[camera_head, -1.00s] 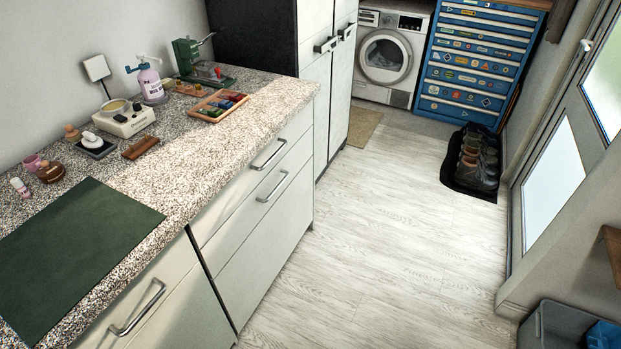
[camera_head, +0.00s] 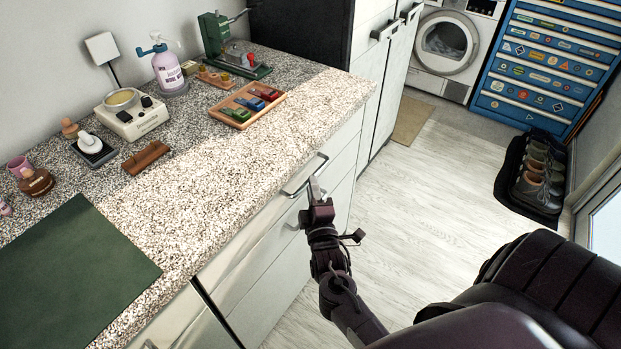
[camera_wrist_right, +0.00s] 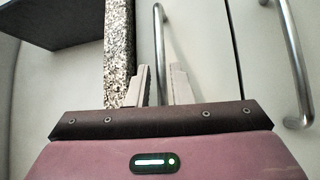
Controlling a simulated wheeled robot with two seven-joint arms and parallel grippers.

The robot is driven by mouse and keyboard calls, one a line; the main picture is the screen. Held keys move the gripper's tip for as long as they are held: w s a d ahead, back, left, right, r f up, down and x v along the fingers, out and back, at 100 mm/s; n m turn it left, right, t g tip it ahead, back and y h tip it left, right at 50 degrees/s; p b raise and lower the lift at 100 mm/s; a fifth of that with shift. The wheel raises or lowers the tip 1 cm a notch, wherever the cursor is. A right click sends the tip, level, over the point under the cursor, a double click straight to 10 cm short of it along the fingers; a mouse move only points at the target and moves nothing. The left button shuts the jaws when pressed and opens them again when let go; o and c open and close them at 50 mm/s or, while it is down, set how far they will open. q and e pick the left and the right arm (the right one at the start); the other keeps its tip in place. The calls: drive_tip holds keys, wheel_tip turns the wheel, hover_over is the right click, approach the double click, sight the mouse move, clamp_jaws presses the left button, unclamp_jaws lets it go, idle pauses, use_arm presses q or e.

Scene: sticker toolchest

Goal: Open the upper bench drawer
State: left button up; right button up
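The upper bench drawer (camera_head: 262,215) is a pale front just under the speckled countertop, and it looks closed. Its metal bar handle (camera_head: 306,176) runs along the front. My right gripper (camera_head: 316,188) is at this handle. In the right wrist view, the handle (camera_wrist_right: 159,45) passes between the two spread fingers of my right gripper (camera_wrist_right: 161,86). The fingers look apart from the bar, one on each side. My left gripper is not in view.
The lower drawer's handle (camera_wrist_right: 292,70) is close to the right gripper in the wrist view. The countertop (camera_head: 215,175) overhangs above the drawers and carries a wooden tray (camera_head: 246,105) and a green mat (camera_head: 65,275). The floor (camera_head: 420,190) beside the bench is clear.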

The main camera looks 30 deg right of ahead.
drive_tip(key=shift+x, duration=1.75)
clamp_jaws()
